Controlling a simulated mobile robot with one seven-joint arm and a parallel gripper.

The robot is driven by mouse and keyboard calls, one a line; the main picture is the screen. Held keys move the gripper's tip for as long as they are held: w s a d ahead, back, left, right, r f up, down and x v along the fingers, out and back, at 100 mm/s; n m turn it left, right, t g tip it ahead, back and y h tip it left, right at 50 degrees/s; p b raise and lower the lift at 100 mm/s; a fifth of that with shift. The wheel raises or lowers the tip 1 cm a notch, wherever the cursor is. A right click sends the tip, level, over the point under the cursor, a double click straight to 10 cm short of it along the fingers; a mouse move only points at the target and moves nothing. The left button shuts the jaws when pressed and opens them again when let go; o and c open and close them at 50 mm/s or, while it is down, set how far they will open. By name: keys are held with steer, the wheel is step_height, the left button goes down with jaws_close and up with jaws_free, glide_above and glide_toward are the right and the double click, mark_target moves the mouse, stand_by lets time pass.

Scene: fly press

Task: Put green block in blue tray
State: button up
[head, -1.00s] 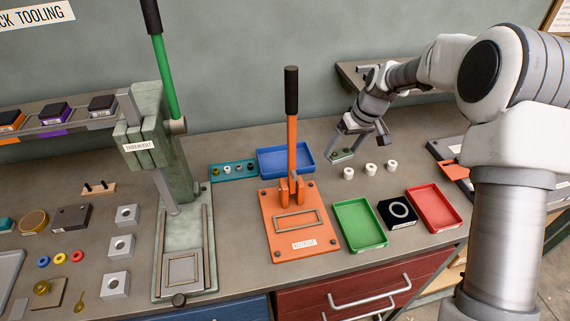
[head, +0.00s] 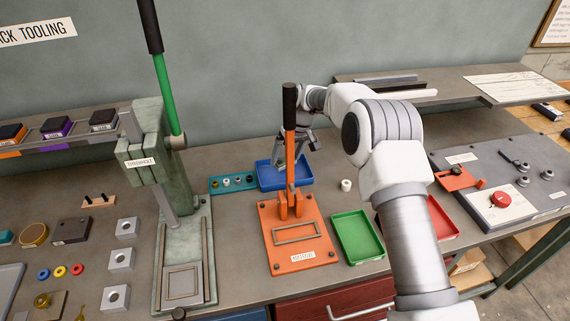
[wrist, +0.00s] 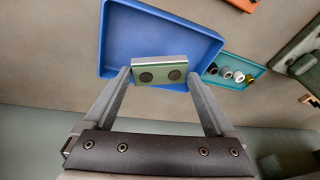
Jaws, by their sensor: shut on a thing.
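The green block (wrist: 160,66), with a pale face edge and two dark round spots, is pinched between the fingertips of my gripper (wrist: 159,77) in the wrist view. The blue tray (wrist: 118,25) shows behind the block there, and the block overlaps the tray's near side. In the head view the blue tray (head: 266,181) lies behind the orange press, and my gripper is above its back part. The orange lever partly hides the gripper, and I cannot make out the block there. The height of the block over the tray is unclear.
The orange press (head: 300,255) has a tall upright lever (head: 290,150) in front of the tray. A teal tray (head: 217,186) with small rings sits just left of it. A green tray (head: 357,237) and a white ring piece (head: 346,185) lie to the right.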

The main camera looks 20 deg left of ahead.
steer(key=shift+a+f, duration=0.25)
steer(key=shift+f, duration=2)
steer(key=o, duration=1.3)
steer(key=shift+p, duration=0.35)
steer(key=b+v, duration=0.1)
steer(key=v, duration=1.1)
steer(key=shift+d+r, duration=0.1)
